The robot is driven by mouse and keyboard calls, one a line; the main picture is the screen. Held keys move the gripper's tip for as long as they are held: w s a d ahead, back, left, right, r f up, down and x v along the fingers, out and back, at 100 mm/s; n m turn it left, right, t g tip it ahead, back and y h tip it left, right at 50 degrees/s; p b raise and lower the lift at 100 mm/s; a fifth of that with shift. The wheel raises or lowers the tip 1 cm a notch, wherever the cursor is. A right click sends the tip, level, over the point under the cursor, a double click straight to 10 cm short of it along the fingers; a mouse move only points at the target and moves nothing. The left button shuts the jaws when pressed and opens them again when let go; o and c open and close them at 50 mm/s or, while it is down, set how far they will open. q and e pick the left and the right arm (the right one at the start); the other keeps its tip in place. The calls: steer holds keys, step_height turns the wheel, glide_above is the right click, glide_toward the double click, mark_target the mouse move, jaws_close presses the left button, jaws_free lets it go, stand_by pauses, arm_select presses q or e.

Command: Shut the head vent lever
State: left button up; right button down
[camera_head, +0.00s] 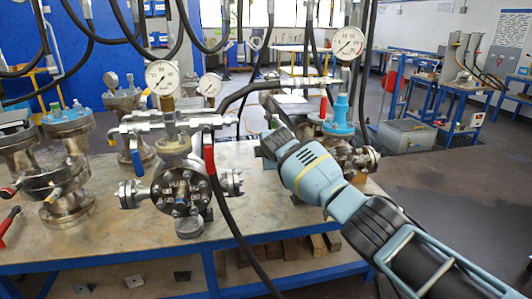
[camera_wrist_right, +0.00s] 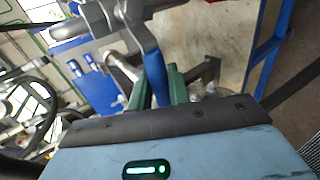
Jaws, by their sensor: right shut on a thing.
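My right gripper (camera_head: 268,147) reaches in from the right over the table, close to the middle flanged vessel (camera_head: 182,187). In the right wrist view, its green fingers (camera_wrist_right: 160,88) are shut on a blue lever (camera_wrist_right: 151,62), which runs up between them to a grey metal fitting. In the head view the fingertips and this lever are hidden by the gripper body. A red lever (camera_head: 209,152) and another blue lever (camera_head: 136,162) hang from the valve pipework (camera_head: 170,123) above the middle vessel. I cannot tell from a label which lever is the head vent. My left gripper is out of view.
Pressure gauges (camera_head: 162,77) and black hoses (camera_head: 240,92) crowd the space above the vessels. Another flanged vessel (camera_head: 66,135) stands at the left with a red-handled tool (camera_head: 9,222) beside it. The table's blue front edge (camera_head: 130,278) is near; open floor (camera_head: 450,195) lies to the right.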

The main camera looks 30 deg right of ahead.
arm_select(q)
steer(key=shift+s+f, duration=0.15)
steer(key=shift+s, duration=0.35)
arm_select(e)
steer(key=c, duration=1.4)
jaws_free()
steer(key=shift+f, duration=0.1)
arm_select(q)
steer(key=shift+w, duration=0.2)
arm_select(e)
steer(key=shift+o, duration=0.2)
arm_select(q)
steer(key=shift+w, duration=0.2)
arm_select(e)
steer(key=shift+s+a+r+p, duration=0.1)
steer(key=shift+s+r+p, duration=0.2)
steer(key=shift+r, duration=0.15)
arm_select(q)
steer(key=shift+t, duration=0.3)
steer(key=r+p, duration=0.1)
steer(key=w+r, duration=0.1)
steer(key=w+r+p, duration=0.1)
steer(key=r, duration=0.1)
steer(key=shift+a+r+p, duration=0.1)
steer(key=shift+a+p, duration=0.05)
steer(key=shift+p, duration=0.2)
arm_select(e)
steer(key=v, duration=0.6)
steer(key=shift+s, duration=0.45)
